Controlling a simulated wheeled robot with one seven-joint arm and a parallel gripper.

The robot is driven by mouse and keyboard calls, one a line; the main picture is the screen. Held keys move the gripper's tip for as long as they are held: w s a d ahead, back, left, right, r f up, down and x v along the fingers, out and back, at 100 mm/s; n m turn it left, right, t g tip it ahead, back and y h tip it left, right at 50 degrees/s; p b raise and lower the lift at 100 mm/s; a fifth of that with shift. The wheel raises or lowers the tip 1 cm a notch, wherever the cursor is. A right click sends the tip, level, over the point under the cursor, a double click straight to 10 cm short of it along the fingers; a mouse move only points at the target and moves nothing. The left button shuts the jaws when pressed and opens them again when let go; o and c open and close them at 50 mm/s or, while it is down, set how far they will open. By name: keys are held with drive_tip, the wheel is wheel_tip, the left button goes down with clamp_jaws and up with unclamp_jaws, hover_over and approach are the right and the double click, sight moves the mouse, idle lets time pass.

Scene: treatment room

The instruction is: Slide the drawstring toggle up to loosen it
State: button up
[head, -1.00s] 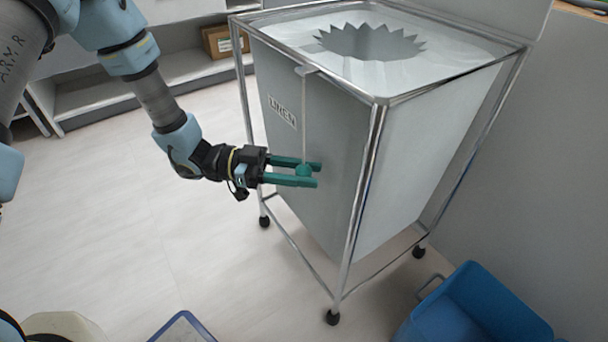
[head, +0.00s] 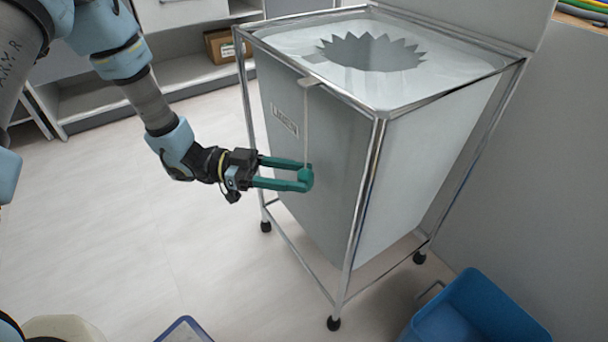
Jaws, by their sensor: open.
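The green drawstring toggle (head: 306,175) hangs low on a pale cord (head: 306,125) in front of the grey linen bag (head: 335,150) in the head view. The cord runs down from a small tab at the frame's top rail. My gripper (head: 303,174) has two green fingers and reaches in from the left at the toggle's height. The fingers are open, and the toggle shows at their tips. Toggle and fingers are a similar green, so I cannot tell whether they touch. The bag's toothed top opening (head: 372,52) shows a gap.
A chrome frame (head: 365,200) on black casters surrounds the bag, with its front post right of my gripper. A blue bin (head: 480,310) stands at the lower right. Shelves with a cardboard box (head: 222,46) are behind.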

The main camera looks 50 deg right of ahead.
drive_tip(key=v, duration=0.8)
drive_tip(key=shift+w+a+p, duration=0.2)
drive_tip(key=shift+w+p, duration=0.1)
drive_tip(key=shift+p, duration=0.05)
drive_tip(key=shift+o, duration=1.3)
drive_tip(key=shift+w+a+f+b, duration=0.1)
drive_tip(key=shift+w+f+b, duration=0.15)
drive_tip(key=shift+b, duration=0.75)
drive_tip(key=b+x, duration=0.1)
drive_tip(key=x, duration=0.2)
drive_tip(key=r+b+x, duration=0.1)
drive_tip(key=x, duration=0.2)
drive_tip(key=b+x, duration=0.1)
drive_tip(key=x, duration=0.3)
drive_tip(key=shift+r, duration=0.15)
drive_tip(key=shift+c, duration=0.4)
drive_tip(key=shift+w, duration=0.1)
clamp_jaws()
